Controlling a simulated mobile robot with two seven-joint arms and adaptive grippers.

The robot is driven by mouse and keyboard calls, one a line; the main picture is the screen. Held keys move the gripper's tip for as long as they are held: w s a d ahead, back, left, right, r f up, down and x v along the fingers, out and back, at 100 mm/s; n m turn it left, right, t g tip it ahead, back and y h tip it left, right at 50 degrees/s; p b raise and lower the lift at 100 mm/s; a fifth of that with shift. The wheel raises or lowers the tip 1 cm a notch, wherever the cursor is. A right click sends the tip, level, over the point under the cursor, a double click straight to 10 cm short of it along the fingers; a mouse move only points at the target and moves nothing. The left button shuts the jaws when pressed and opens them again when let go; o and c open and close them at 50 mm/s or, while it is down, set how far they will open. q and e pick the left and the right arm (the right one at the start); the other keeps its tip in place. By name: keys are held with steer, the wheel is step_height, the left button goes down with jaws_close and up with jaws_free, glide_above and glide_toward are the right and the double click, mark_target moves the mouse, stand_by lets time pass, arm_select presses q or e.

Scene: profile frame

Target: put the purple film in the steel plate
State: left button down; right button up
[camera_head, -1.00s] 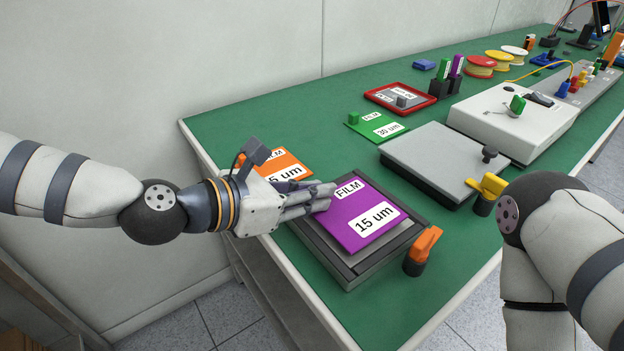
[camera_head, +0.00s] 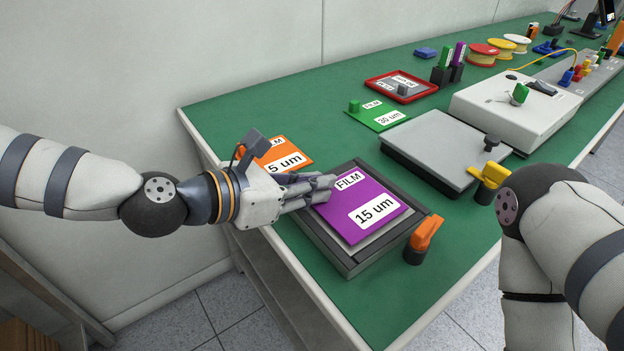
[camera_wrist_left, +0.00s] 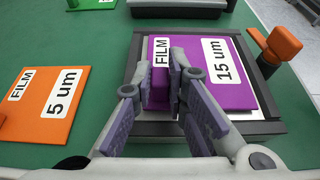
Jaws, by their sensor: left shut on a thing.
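The purple film (camera_head: 365,212), labelled "15 um", lies over the steel plate (camera_head: 386,235), whose grey edge shows along the film's front and right sides inside a dark frame. My left gripper (camera_head: 325,188) is at the film's left edge, near the word FILM. In the left wrist view my left gripper (camera_wrist_left: 167,80) is shut on a raised purple part of the film (camera_wrist_left: 238,97). I cannot tell whether the film rests flat on the plate or hangs just above it. My right arm shows at the right, its gripper out of view.
An orange film (camera_head: 285,156) lies left of the frame and a green film (camera_head: 378,116) behind. An orange-handled clamp (camera_head: 424,236) stands at the frame's right corner. A grey plate (camera_head: 445,150) with a yellow-handled clamp (camera_head: 490,178) lies farther right. A red tray (camera_head: 401,88) is at the back.

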arm_select(q)
steer(key=shift+f, duration=0.3)
steer(key=c, duration=1.5)
jaws_free()
steer(key=shift+a, duration=0.1)
steer(key=v, duration=1.2)
steer(key=shift+s, duration=0.1)
steer(key=shift+f, duration=0.1)
